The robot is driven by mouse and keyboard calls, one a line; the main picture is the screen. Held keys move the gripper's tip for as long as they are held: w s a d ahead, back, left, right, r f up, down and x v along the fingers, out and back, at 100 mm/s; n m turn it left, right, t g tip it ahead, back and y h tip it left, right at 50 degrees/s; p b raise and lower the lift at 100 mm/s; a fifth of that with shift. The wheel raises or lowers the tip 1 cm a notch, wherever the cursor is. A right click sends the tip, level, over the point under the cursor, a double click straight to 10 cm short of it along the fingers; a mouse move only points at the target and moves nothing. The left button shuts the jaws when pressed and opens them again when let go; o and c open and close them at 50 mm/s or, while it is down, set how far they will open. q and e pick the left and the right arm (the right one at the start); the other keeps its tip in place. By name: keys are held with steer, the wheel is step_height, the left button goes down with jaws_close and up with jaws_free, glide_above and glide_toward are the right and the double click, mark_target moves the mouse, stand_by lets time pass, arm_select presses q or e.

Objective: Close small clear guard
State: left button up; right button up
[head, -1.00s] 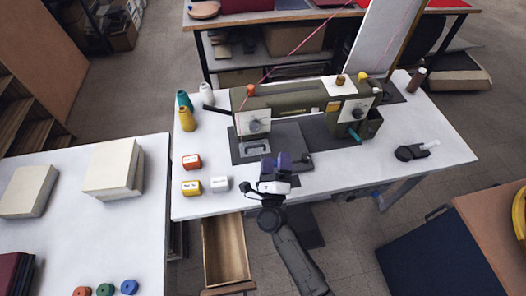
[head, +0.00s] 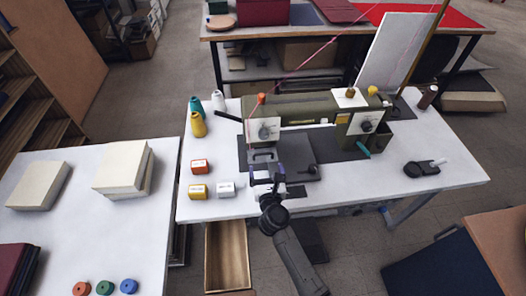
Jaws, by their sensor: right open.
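The olive-green sewing machine (head: 300,110) stands on the white table. A small pale frame, which seems to be the clear guard (head: 262,154), shows below the machine's left-end head, in front of the needle area. It is too small and see-through to tell its exact angle. My right gripper (head: 267,174) is open and empty, its dark purple-tipped fingers spread left and right just in front of the guard, over the front of the dark machine bed (head: 300,172). I cannot tell whether a finger touches the guard. My left gripper is out of view.
Thread cones (head: 197,125) stand left of the machine. Small orange, yellow and white boxes (head: 199,167) lie at the table's left front. An open drawer (head: 228,255) juts out below the front edge.

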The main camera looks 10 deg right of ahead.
mark_target(263, 150)
steer(key=w+b, duration=0.3)
steer(key=w, duration=0.5)
steer(key=shift+w, duration=0.4)
steer(key=shift+c, duration=0.4)
steer(key=shift+c, duration=0.8)
steer(key=c, duration=0.4)
steer(key=t+b, duration=0.1)
steer(key=b, duration=0.4)
steer(key=f+t+b, duration=0.1)
steer(key=b, duration=0.5)
steer(key=s+t+b, duration=0.1)
steer(key=t+b, duration=0.1)
steer(key=b, duration=0.4)
steer(key=shift+f, duration=0.4)
steer(key=shift+r+b, duration=0.1)
steer(key=shift+b, duration=0.65)
steer(key=shift+r, duration=0.1)
